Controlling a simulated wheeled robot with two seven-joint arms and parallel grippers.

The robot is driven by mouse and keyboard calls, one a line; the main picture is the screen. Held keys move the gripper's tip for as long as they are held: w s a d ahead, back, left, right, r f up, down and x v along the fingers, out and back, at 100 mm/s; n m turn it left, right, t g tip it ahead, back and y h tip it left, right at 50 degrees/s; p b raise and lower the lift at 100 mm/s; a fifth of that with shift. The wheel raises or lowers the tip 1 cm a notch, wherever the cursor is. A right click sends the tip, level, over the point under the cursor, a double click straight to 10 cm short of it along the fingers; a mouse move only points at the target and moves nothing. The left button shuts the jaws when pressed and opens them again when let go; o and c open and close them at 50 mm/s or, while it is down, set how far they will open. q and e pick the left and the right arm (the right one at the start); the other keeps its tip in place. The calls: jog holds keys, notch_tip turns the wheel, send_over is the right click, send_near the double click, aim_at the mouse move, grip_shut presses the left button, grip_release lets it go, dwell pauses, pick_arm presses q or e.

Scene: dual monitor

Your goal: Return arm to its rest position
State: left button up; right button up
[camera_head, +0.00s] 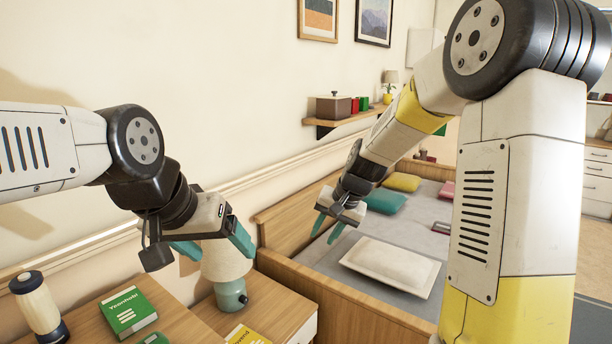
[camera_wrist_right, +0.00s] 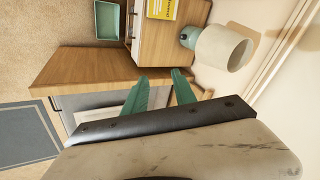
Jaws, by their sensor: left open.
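My left gripper (camera_head: 222,248) hangs at the left in the head view, in front of the lamp, with its teal fingers apart and nothing seen between them. My right gripper (camera_head: 327,230) points down above the bed, near its wooden side, in the head view. Its two teal fingers also show in the right wrist view (camera_wrist_right: 161,82), apart and with nothing between them. My right arm crosses the right side of the head view and hides part of the bed and room behind it.
A lamp (camera_head: 226,265) stands on the bedside cabinet (camera_head: 281,302) near a yellow book (camera_head: 246,336). A green book (camera_head: 127,311) and a cream-and-dark cylinder (camera_head: 38,308) are on the left tabletop. The bed (camera_head: 345,303) carries a white pillow (camera_head: 392,266) and coloured cushions. A wall shelf (camera_head: 345,121) is behind.

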jog(key=s+d+r+n, duration=0.1)
jog(key=s+d+r, duration=0.2)
jog(key=s, duration=0.5)
jog(key=s+d+r+n+t+h, duration=0.1)
jog(key=s+d+r, duration=0.2)
jog(key=s+r, duration=0.2)
jog(key=s+d+r+n+t, duration=0.1)
jog(key=s+d+r, duration=0.2)
jog(key=s, duration=0.8)
jog(key=shift+d+r+h, duration=0.2)
jog(key=shift+r+h, duration=0.1)
jog(key=shift+r, duration=0.2)
jog(key=shift+s, duration=0.1)
